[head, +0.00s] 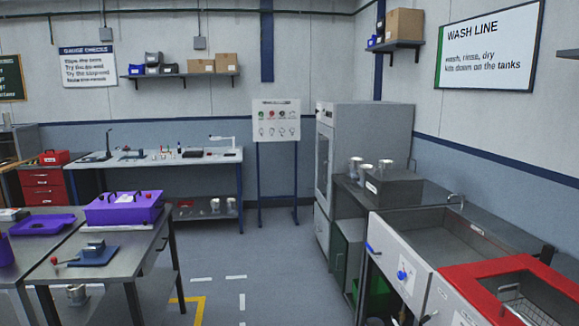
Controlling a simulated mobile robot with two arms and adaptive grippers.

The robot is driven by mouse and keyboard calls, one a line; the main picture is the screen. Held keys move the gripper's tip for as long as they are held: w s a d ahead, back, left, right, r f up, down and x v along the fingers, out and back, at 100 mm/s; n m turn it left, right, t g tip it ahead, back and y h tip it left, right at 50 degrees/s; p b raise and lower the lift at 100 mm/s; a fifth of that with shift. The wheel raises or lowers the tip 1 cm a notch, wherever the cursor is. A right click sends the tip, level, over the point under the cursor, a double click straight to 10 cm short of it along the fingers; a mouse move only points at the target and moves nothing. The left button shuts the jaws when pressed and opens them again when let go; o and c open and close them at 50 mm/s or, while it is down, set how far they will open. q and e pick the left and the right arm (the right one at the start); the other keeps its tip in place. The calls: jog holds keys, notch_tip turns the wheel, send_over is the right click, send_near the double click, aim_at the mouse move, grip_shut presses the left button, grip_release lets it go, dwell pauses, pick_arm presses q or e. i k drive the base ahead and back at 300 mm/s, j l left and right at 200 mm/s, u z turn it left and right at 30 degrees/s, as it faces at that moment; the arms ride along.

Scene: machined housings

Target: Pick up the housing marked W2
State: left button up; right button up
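No W2 mark can be read on anything from here. Several small silvery metal cylinders that look like housings are in the head view. Some stand on the dark counter by the grey cabinet, at its back (355,166) and behind a grey box (385,166). Others sit on the lower shelf of the far bench (215,205). One more metal part (77,293) is on the low shelf of the near left table. Neither of my grippers is in view.
A steel table (105,262) with a purple case (125,208) stands at the left. The sink counter (440,245) and a red-rimmed tank (500,265) line the right. A tall grey cabinet (365,130) stands beyond. The floor (265,270) between is clear, with painted lines.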

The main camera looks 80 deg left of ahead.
aim_at(353, 162)
jog(key=u, duration=2.3)
